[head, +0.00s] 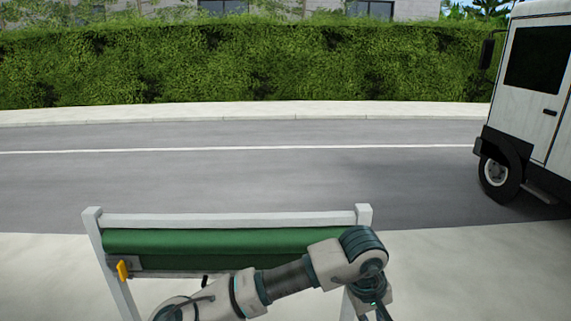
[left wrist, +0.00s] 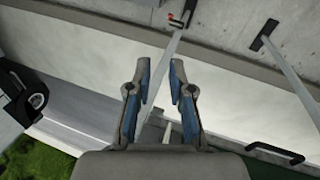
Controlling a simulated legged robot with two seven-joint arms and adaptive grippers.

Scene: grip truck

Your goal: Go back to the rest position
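My left arm (head: 285,280) comes in from the lower left of the head view. It reaches right across the front of a white-framed stand and bends down at its right post. Its fingers cannot be made out in the head view. In the left wrist view my left gripper (left wrist: 157,68) has two blue-and-grey fingers spread apart, with nothing held between them. My right gripper is in neither view.
The stand's white top rail (head: 230,219) runs above a green panel (head: 220,242) with a yellow piece (head: 123,271) at its left. A white truck (head: 540,90) is on the right, on the road (head: 240,180). A hedge (head: 240,65) lies beyond.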

